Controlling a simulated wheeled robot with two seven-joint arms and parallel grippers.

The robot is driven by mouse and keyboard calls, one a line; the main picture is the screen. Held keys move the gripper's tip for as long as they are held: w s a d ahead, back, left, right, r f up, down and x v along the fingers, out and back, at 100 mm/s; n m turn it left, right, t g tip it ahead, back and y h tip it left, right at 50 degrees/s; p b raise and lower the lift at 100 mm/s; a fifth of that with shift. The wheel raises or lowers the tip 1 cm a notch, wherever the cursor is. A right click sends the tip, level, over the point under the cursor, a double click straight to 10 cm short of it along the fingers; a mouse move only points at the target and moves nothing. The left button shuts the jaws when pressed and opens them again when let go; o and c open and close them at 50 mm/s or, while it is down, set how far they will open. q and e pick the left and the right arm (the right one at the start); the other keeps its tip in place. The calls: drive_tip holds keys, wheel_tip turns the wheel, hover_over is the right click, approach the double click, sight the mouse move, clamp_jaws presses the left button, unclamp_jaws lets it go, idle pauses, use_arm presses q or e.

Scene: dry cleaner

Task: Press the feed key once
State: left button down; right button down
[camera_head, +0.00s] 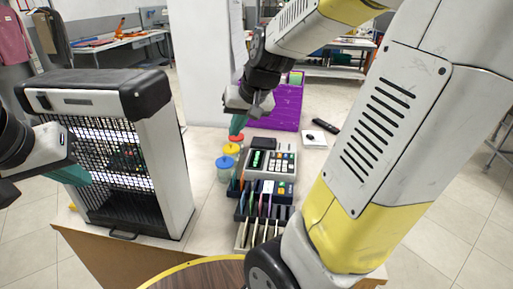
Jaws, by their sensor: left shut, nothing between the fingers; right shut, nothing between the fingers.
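A grey keyed device (270,172) sits on the counter, with a small green-lit screen (257,159) and several coloured keys (281,163) on its top face. The keys are too small to read, so I cannot tell which one is the feed key. My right gripper (238,123) is shut and empty, with its teal fingertips pointing down above the counter, behind and left of the device and apart from its keys. My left gripper (74,175) is shut and empty, in front of the mesh-fronted machine at the left.
A white machine with a black mesh front (120,160) fills the counter's left. Lidded jars, including a blue one (225,163), stand left of the device. A slotted rack (260,212) stands in front of it. A purple panel (277,108) stands behind.

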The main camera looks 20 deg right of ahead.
drive_tip(key=w+d+f+m+h, duration=0.1)
drive_tip(key=w+d+f+h, duration=0.3)
drive_tip(key=w+d+f, duration=0.75)
drive_tip(key=n+h, duration=0.1)
drive_tip(key=h, duration=0.4)
hover_over(273, 155)
wheel_tip(273, 155, down, 4)
drive_tip(key=shift+s+a, duration=0.1)
drive_tip(key=shift+f, duration=4.45)
drive_tip(key=shift+f, duration=0.15)
drive_tip(key=shift+f, duration=0.25)
